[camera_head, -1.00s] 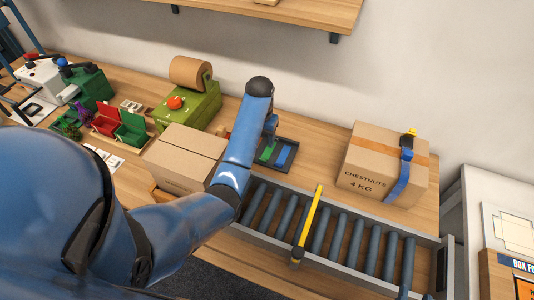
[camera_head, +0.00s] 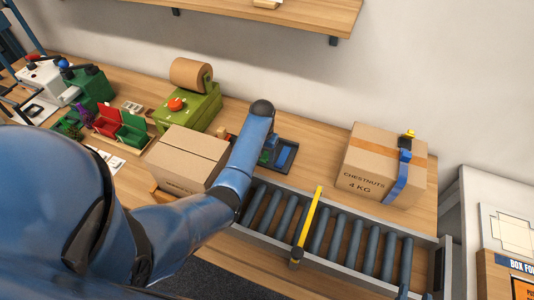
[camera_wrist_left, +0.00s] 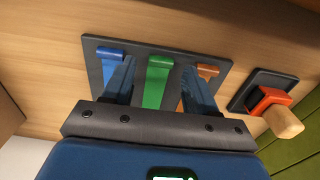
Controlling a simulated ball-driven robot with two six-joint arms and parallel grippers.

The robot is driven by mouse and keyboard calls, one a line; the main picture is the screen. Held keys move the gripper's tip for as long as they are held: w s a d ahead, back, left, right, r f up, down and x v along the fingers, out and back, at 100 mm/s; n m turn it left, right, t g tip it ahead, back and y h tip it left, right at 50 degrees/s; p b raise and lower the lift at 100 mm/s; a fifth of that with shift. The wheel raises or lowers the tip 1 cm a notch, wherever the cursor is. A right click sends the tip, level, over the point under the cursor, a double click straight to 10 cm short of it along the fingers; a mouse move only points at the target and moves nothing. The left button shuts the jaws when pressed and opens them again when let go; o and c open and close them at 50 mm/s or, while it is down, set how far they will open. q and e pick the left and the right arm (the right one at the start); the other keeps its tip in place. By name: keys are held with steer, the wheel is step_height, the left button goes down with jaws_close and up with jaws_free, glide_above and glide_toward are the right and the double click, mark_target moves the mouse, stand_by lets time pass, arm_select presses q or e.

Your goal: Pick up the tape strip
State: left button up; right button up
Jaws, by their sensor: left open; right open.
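A dark plate (camera_wrist_left: 88,45) in the left wrist view carries a blue tape strip (camera_wrist_left: 109,68), a green tape strip (camera_wrist_left: 157,85) and an orange-brown tape strip (camera_wrist_left: 208,71). My left gripper (camera_wrist_left: 159,69) is open over the plate, one finger on each side of the green strip; contact cannot be told. In the head view the plate (camera_head: 291,146) lies behind the conveyor, with the blue strip (camera_head: 286,155) showing. My left arm hides much of the plate's left part and most of the gripper there.
A closed chestnut box (camera_head: 375,172) with a blue strip down its side stands right of the plate. The roller conveyor (camera_head: 340,240) with a yellow bar (camera_head: 309,216) runs in front. A tape tool (camera_wrist_left: 268,98) sits beside the plate.

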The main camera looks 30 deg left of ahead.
arm_select(q)
steer(key=shift+f, duration=0.9)
jaws_close()
steer(key=shift+r, duration=0.15)
